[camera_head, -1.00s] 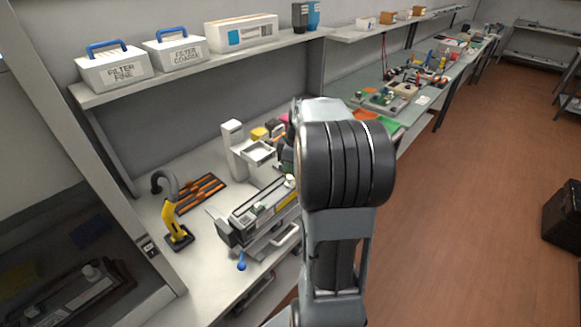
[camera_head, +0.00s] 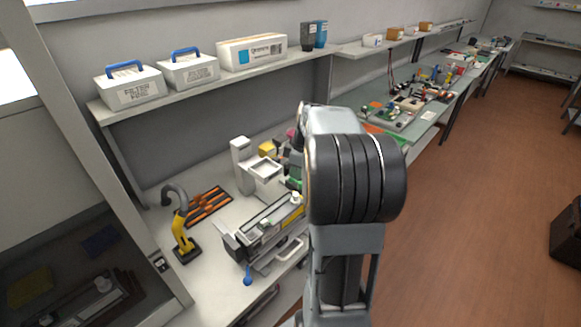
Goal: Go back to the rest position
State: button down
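My arm stands in the middle of the view, with its large dark joint in front of the workbench (camera_head: 215,280). My gripper is not visible; the arm hides whatever lies behind it. A grey toner-cartridge-like unit (camera_head: 265,226) with a yellow label sits on the bench, just left of my arm. Its right end is partly hidden by the arm. Several colored items, one of them yellow (camera_head: 267,149), lie behind it, partly covered by the arm.
A yellow and black tool with a grey hose (camera_head: 181,232), an orange-striped dark mat (camera_head: 207,207) and a white stand (camera_head: 241,165) are on the bench. The shelf above holds two filter boxes (camera_head: 130,88) and a long white carton (camera_head: 252,51). Open brown floor (camera_head: 480,220) lies right.

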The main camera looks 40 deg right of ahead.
jog(key=shift+d+m, duration=0.1)
jog(key=shift+m, duration=0.8)
jog(key=s+a+m+t, duration=0.1)
jog(key=s+a+m, duration=0.1)
jog(key=s+a, duration=0.2)
jog(key=s+a+r+m+t+h, duration=0.1)
jog(key=s+a, duration=0.3)
jog(key=a, duration=0.6)
jog(key=s+a+r+m+t, duration=0.1)
jog(key=s+a+m, duration=0.2)
jog(key=a, duration=0.3)
jog(key=shift+s+a, duration=0.4)
jog(key=shift+s, duration=0.25)
